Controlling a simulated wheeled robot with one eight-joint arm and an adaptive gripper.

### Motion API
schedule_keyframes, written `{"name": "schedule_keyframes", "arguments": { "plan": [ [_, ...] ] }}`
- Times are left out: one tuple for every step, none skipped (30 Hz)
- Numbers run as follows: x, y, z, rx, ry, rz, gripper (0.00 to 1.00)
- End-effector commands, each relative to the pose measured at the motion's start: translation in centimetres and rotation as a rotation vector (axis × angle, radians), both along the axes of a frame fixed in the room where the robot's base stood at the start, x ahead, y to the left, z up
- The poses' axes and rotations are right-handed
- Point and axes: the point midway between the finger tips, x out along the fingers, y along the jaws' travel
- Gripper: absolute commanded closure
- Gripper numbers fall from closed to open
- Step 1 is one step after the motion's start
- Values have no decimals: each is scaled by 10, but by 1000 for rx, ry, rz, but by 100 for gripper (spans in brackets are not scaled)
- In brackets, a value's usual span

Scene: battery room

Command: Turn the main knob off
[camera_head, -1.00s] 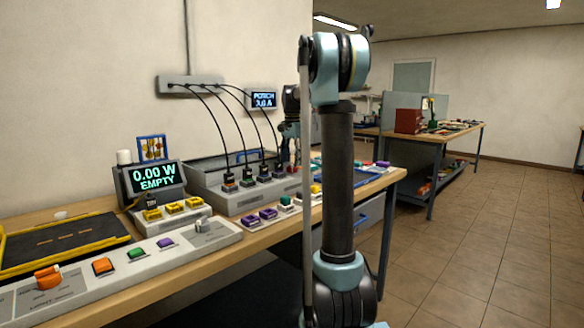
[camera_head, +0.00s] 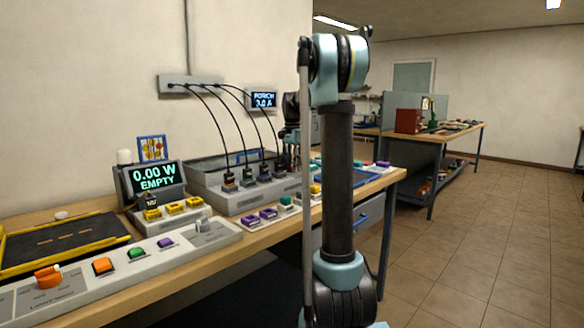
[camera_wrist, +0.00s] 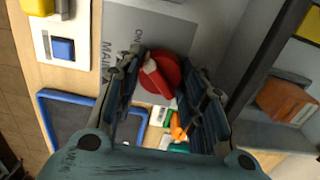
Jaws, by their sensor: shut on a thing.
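The main knob (camera_wrist: 170,68) is a round red disc with a raised bar grip, on a grey panel (camera_wrist: 125,28) that reads "MAIN" sideways in the wrist view. My gripper (camera_wrist: 168,76) has its dark fingers on either side of the knob and is shut on its grip. The bar lies tilted in the picture. The fingers hide part of the disc and the lettering near it. In the head view my gripper is mostly hidden behind my arm, near the far end of the bench, and the knob cannot be made out.
A blue-rimmed tray (camera_wrist: 75,125) and small coloured parts lie beside the panel. A grey charger box with cables (camera_head: 240,200), a display reading "0.00 W EMPTY" (camera_head: 154,177) and a button strip (camera_head: 180,258) stand along the bench. Floor at right is clear.

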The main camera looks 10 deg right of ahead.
Motion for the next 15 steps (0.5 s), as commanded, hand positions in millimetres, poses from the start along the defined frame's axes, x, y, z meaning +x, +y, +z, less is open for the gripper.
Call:
{"name": "schedule_keyframes", "arguments": {
  "plan": [
    [1,0,0,0,-1,4,86],
    [1,0,0,0,-1,8,86],
    [1,-1,0,0,-1,16,86],
    [1,-1,0,-1,-2,22,86],
    [1,-1,0,-1,-2,31,86],
    [1,-1,0,-1,-2,47,86],
    [1,-1,0,-1,-2,59,86],
    [1,-1,0,-1,-2,74,86],
    [1,-1,0,-1,-2,95,86],
    [1,-1,0,-1,-2,115,86],
    [1,-1,0,-1,-2,135,86],
    [1,-1,0,-1,-2,164,86],
    [1,-1,0,-1,-3,188,86],
    [1,-1,0,-1,-3,213,86],
    [1,-1,0,-1,-3,248,86]
  ]
}}
